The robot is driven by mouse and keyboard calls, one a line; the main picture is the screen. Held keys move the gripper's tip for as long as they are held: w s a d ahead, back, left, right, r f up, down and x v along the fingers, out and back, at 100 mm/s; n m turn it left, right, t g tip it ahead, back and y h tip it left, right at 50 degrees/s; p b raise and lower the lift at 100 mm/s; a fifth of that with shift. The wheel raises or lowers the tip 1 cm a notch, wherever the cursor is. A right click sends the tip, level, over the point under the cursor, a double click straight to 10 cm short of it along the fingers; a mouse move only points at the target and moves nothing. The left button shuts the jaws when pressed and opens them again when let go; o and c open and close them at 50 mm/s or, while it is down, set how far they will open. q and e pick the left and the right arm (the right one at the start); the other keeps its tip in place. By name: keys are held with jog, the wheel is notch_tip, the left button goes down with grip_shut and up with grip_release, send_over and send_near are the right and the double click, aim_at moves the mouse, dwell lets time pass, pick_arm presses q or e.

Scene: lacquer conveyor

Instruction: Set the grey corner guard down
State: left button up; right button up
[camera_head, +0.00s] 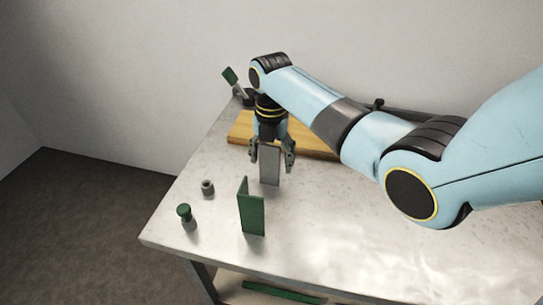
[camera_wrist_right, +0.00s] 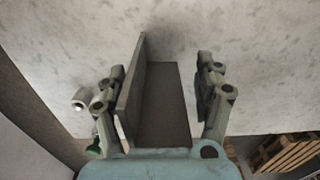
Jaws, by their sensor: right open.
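The grey corner guard (camera_head: 270,165) is upright over the pale table, between the fingers of my right gripper (camera_head: 271,156). In the right wrist view the corner guard (camera_wrist_right: 163,100) shows as an L of two plates between the open fingers (camera_wrist_right: 160,95). Its left plate is close to the left finger; whether they touch I cannot tell. A clear gap separates it from the right finger. Its lower end appears to be at the tabletop. My left gripper is not in view.
A green corner guard (camera_head: 251,213) stands upright in front on the table (camera_head: 350,235). A green knobbed piece (camera_head: 185,214) and a small grey cylinder (camera_head: 207,187) are to the left. A wooden board (camera_head: 240,130) lies behind my gripper. The table's front right is clear.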

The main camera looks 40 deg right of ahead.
jog(key=shift+r, duration=0.1)
notch_tip(320, 180, up, 12)
jog(key=shift+b, duration=0.3)
dwell(0.5)
